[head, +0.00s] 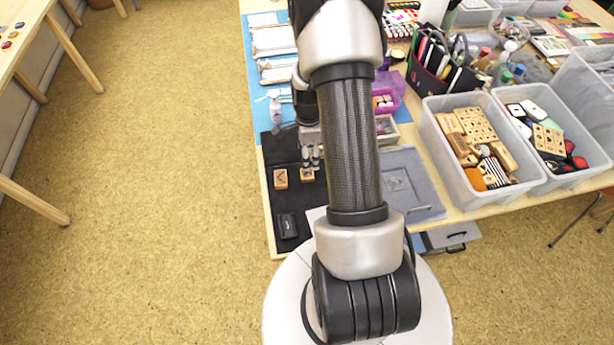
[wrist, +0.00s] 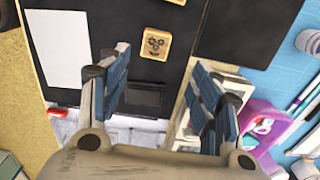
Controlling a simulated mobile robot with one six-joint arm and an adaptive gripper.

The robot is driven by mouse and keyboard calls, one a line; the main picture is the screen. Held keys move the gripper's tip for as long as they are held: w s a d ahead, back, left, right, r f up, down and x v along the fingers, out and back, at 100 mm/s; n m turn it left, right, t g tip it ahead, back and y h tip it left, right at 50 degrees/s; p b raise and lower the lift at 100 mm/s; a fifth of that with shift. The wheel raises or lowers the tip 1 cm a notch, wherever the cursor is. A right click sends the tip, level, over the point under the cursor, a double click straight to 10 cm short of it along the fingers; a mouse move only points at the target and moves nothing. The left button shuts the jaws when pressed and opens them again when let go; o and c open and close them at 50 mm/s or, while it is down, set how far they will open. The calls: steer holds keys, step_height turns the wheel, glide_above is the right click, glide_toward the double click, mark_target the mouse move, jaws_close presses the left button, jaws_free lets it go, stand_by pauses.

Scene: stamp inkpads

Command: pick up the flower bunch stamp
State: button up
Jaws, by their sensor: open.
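The flower bunch stamp (wrist: 156,43) is a small square wooden block with a dark flower print on its upper face. In the wrist view it lies on a black mat beyond my fingertips, roughly centred across the gap. It also seems to be the right-hand wooden block (head: 307,174) in the head view, just in front of my fingers. My gripper (wrist: 160,72) is open, its two blue-padded fingers apart with nothing held between them. In the head view my gripper (head: 312,154) is small and partly hidden by my arm.
Another wooden stamp (head: 280,178) lies just left of it. A black case (head: 287,225) is nearer the front. A dark rectangular pad (wrist: 145,97) shows between my fingers. A purple box (wrist: 262,128) stands at the right. Clear bins (head: 432,125) of stamps fill the table's right side.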

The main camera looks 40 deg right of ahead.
glide_above(307, 173)
steer(key=f, duration=0.3)
steer(key=f+b, duration=0.1)
steer(key=shift+w+d+f, duration=0.15)
steer(key=shift+d, duration=0.2)
steer(key=f, duration=0.1)
steer(key=f+b, duration=0.1)
steer(key=f, duration=0.1)
steer(key=f+b, duration=0.1)
steer(key=f, duration=0.1)
steer(key=shift+s+a+f, duration=0.1)
steer(key=shift+s+a, duration=0.1)
steer(key=shift+a, duration=0.15)
steer(key=shift+c, duration=0.5)
steer(key=c, duration=0.9)
step_height(307, 173, up, 20)
steer(key=p, duration=0.5)
steer(key=shift+p, duration=0.35)
